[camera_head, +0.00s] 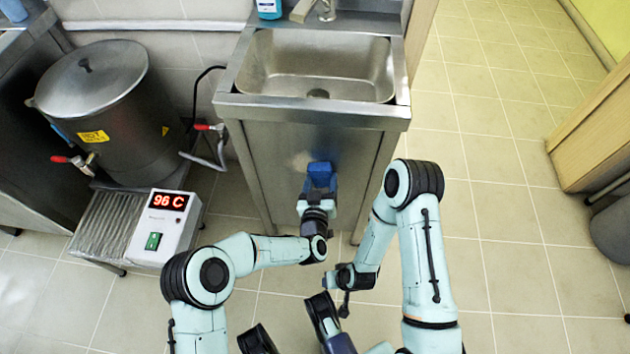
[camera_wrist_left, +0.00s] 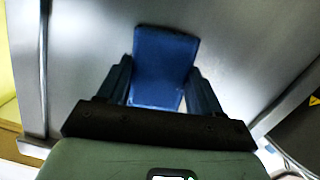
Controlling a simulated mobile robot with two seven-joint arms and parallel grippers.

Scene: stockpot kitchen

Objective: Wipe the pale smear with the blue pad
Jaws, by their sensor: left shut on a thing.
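The blue pad (camera_head: 320,171) is in my left gripper (camera_head: 318,192), in front of the sink cabinet's steel front. In the left wrist view the pad (camera_wrist_left: 165,62) sits between the two dark fingers (camera_wrist_left: 162,92), which are shut on it. I cannot tell whether the pad touches the steel. A faint pale smear (camera_head: 299,159) shows on the steel front, just left of the pad's upper part. The pad may hide some of it. My right gripper (camera_head: 345,283) is low, right of the left one and away from the cabinet; its jaws are unclear.
The sink basin (camera_head: 318,66) is above the steel front. A large lidded pot (camera_head: 110,110) with a red-handled tap stands left, near a control box (camera_head: 160,228) reading 96 C. The tiled floor (camera_head: 500,230) to the right is clear.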

